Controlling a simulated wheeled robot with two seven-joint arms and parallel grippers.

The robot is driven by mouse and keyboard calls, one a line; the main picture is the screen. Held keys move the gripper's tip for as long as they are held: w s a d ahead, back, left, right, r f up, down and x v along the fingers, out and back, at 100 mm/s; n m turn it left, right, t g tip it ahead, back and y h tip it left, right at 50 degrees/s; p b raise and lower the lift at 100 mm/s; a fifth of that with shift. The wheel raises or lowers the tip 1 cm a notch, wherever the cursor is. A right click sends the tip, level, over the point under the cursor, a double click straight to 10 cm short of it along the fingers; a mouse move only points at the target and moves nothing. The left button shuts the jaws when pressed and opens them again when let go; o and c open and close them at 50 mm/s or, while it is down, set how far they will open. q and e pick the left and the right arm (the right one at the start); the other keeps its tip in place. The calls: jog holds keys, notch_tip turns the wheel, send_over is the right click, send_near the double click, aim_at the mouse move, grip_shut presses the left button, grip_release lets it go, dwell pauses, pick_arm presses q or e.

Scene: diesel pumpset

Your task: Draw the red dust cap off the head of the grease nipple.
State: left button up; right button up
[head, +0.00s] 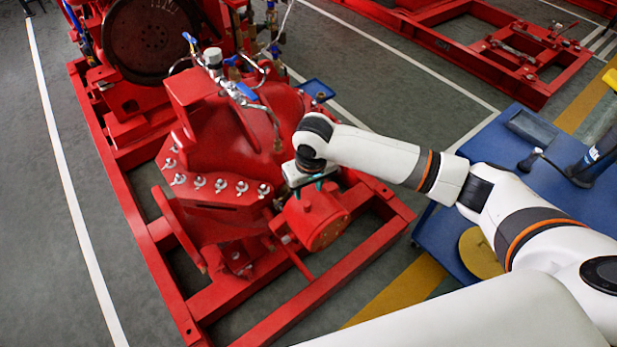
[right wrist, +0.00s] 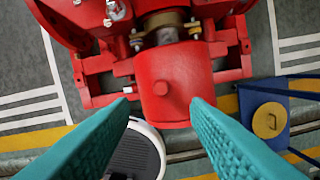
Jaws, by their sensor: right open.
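My right gripper (head: 306,186) is above the housing. My left gripper is not in view.
The red pump body (head: 215,125) with several wing nuts stands close behind my right gripper, on a red base frame (head: 180,300). A blue cart (head: 440,232) with a yellow disc (head: 478,252) is at the right. Grey floor is clear at the left.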

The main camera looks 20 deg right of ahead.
aim_at(307, 204)
jog(key=f, duration=0.5)
jog(key=w+f, duration=0.1)
jog(key=f, duration=0.1)
jog(key=shift+f+b, duration=0.3)
jog(key=shift+f, duration=0.1)
jog(key=c, duration=0.9)
